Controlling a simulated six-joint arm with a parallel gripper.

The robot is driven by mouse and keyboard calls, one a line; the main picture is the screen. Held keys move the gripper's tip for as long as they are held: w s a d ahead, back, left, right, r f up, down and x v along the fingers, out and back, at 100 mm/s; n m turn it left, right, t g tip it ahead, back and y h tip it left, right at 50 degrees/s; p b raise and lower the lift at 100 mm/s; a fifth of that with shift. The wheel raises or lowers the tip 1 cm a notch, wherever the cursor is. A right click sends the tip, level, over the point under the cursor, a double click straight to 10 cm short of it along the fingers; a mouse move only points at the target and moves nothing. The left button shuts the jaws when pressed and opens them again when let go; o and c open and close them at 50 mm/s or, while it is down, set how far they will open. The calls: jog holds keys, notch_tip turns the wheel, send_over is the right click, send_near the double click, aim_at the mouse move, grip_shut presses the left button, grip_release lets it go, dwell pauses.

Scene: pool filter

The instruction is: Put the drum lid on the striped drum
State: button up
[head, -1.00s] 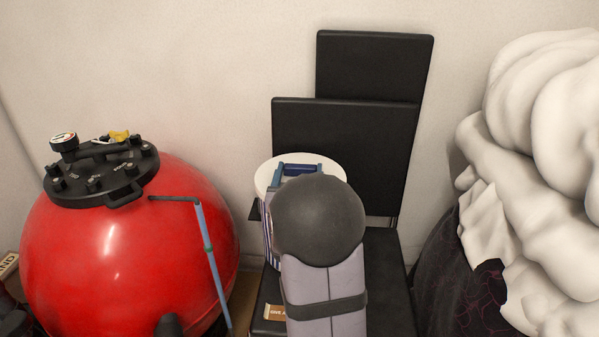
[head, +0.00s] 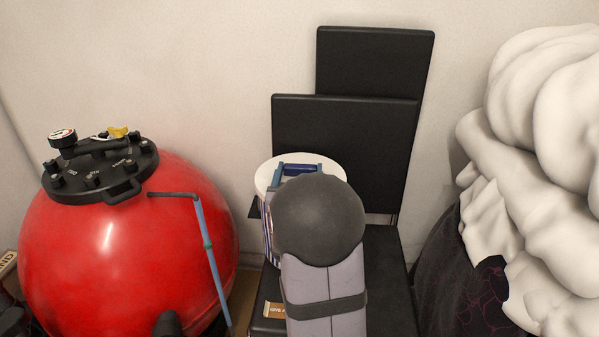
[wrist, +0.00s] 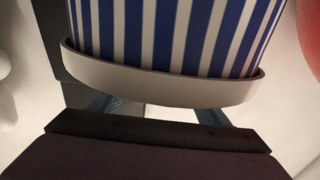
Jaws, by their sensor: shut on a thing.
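The striped drum (head: 267,234) stands on the black chair seat, its blue and white side mostly hidden behind my arm in the head view. In the wrist view the striped drum (wrist: 170,30) fills the top. The white drum lid (head: 264,178) is over the drum's top and looks roughly level. Its rim (wrist: 160,86) overlaps the ends of the stripes in the wrist view; I cannot tell if it is fully seated. My gripper (head: 299,170), with blue fingers, is at the top of the lid, shut on the lid by its dark blue handle. The grip itself is partly hidden.
A large red filter tank (head: 110,245) with a black valve top stands left, a bent blue straw-like tube (head: 206,245) before it. The black chair back (head: 345,140) rises behind the drum. A white puffy heap (head: 545,130) is right. A small brown packet (head: 274,310) lies on the seat.

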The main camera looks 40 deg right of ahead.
jog(key=o, duration=1.3)
jog(key=shift+o, duration=0.2)
jog(key=shift+a, duration=0.1)
jog(key=shift+v, duration=3.6)
